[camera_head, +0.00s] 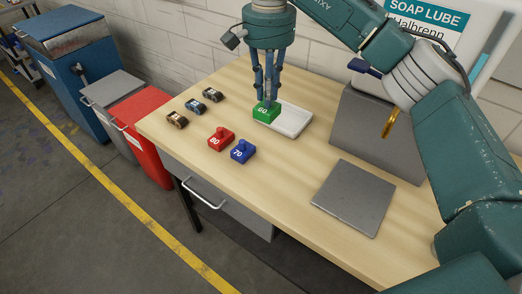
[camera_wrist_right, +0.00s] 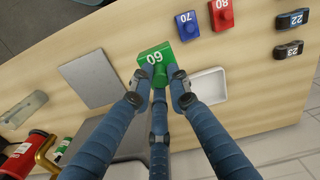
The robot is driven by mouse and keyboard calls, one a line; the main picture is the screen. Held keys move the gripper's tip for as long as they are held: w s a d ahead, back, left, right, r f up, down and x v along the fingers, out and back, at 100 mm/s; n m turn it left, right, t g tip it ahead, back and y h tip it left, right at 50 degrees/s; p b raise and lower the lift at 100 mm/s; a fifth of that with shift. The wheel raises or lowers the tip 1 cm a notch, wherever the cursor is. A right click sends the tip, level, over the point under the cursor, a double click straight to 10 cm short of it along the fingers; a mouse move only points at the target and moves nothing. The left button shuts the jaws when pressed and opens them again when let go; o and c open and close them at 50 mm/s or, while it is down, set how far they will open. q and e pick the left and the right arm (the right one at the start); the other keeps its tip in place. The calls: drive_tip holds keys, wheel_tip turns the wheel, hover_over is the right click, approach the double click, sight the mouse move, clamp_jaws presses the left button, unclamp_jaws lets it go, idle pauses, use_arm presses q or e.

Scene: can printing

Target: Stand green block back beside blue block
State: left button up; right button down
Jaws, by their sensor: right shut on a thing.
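The green block (camera_head: 266,114), marked 60, is held in my right gripper (camera_head: 269,92), whose fingers are closed around its top. In the head view it overlaps the left end of the white tray (camera_head: 301,123); I cannot tell whether it is raised. The wrist view shows the green block (camera_wrist_right: 151,58) between the fingertips (camera_wrist_right: 160,82), apart from the tray (camera_wrist_right: 208,86). The blue block (camera_head: 243,151), marked 70, stands on the table nearer the front edge, beside the red block (camera_head: 221,138), marked 80. My left gripper is not in view.
Several small dark numbered pieces (camera_head: 194,105) lie in a row at the table's left. A grey plate (camera_head: 354,197) lies at the right, before a grey box (camera_head: 374,130). The wood between the blue block and the plate is clear. Red (camera_head: 146,130) and blue bins stand left.

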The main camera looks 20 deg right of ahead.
drive_tip(key=f, duration=0.1)
drive_tip(key=s+f, duration=0.1)
drive_tip(key=shift+s+f+p, duration=0.1)
drive_tip(key=shift+f+p, duration=0.2)
drive_tip(key=shift+f, duration=0.1)
drive_tip(key=f+p, duration=0.2)
drive_tip(key=f, duration=0.5)
drive_tip(key=f+p, duration=0.2)
drive_tip(key=f, duration=0.6)
drive_tip(key=shift+s+f, duration=0.2)
drive_tip(key=shift+f, duration=0.35)
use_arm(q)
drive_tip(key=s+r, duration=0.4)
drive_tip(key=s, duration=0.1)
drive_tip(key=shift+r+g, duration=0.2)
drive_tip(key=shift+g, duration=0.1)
